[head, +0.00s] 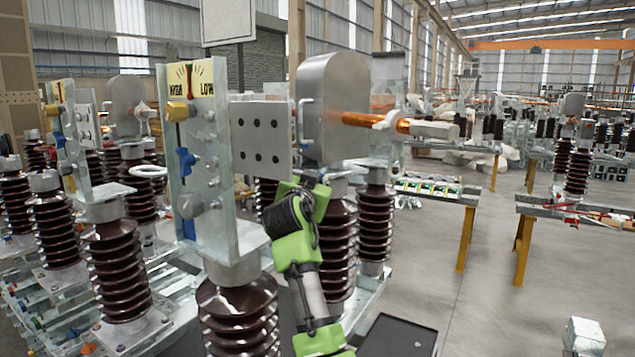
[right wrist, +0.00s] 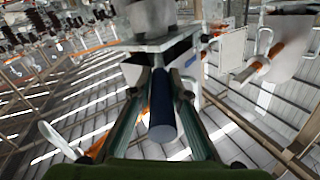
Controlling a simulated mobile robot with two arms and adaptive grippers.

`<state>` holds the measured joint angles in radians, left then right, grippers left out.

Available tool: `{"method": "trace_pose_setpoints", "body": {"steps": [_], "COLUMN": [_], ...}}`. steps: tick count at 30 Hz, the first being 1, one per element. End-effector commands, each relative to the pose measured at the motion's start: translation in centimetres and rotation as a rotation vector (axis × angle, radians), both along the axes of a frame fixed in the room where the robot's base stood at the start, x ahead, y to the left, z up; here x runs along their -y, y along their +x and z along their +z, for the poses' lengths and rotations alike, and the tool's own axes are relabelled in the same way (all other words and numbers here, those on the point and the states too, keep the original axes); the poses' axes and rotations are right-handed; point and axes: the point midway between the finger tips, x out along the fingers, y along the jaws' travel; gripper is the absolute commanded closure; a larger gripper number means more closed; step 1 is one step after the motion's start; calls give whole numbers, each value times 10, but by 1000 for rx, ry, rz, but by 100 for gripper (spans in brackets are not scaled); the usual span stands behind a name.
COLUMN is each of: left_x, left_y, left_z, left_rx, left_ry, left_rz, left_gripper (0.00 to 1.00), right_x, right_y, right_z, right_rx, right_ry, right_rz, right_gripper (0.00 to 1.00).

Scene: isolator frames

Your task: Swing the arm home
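The isolator's copper arm (head: 375,121) lies roughly level, running right from a rounded grey metal housing (head: 328,105) through a pale collar to a block-shaped end. It also shows in the right wrist view (right wrist: 266,61). My right arm, green and black, rises in front of the frame; its fingers are hidden in the head view. In the right wrist view my right gripper (right wrist: 163,82) has its two fingers closed against the sides of a dark blue cylindrical handle (right wrist: 163,118). The handle's round end faces the camera. My left gripper is not in view.
A clear upright panel (head: 205,225) with a HIGH/LOW gauge, yellow knob and blue lever stands left of my arm. A white plate with holes (head: 262,140) is beside it. Brown ribbed insulators (head: 238,315) stand below.

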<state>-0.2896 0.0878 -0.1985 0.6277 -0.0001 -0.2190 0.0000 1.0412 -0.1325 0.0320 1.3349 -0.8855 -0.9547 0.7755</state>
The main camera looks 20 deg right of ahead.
Motion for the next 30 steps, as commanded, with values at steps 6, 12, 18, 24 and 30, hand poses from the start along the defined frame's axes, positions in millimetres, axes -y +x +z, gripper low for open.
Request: {"method": "trace_pose_setpoints", "body": {"steps": [6, 12, 18, 24, 30], "left_x": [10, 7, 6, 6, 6], "left_y": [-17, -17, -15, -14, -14], "left_z": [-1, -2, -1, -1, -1], "left_rx": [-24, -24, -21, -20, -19], "left_ry": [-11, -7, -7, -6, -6], "left_rz": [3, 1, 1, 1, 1], "left_gripper": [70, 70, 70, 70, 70], "right_x": [2, 2, -9, -27, -38], "right_y": [-1, -1, -16, -42, -60], "right_z": [-1, -1, -1, -1, -1], "right_rx": [-1, 0, 0, 0, 0], "right_ry": [2, 1, 3, 3, 3], "right_rz": [-5, -4, -2, -2, -3], "right_gripper": [67, 67, 67, 67, 67]}}
